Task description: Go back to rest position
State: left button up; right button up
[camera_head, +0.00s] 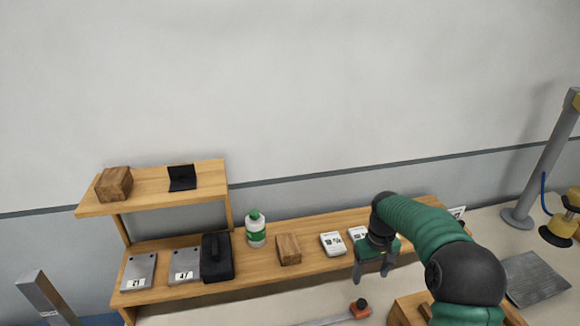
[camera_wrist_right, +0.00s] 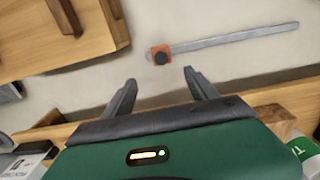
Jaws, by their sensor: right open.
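My right gripper (camera_head: 373,270) is at the end of the green right arm, in front of the wooden bench (camera_head: 310,227) at its right part. Its jaws point down and are apart with nothing between them. In the right wrist view the two fingers of my right gripper (camera_wrist_right: 160,85) also stand apart and empty, with the bench edge and floor beyond. My left gripper is in neither view.
On the bench are white boxes (camera_head: 333,244), a wooden block (camera_head: 288,249), a green-labelled bottle (camera_head: 256,232), a black case (camera_head: 217,258) and numbered grey plates (camera_head: 139,272). A red piece (camera_head: 360,308) on a grey bar lies below. A grey post (camera_head: 548,160) stands right.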

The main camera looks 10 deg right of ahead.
jog(key=s+a+t, duration=0.2)
jog(key=s+a, duration=1.4)
jog(key=s, duration=0.4)
jog(key=shift+s+a+f+t, duration=0.2)
jog(key=shift+s+f+t, duration=0.15)
jog(key=shift+f, duration=0.1)
jog(key=shift+w, duration=0.1)
jog(key=shift+d, duration=0.25)
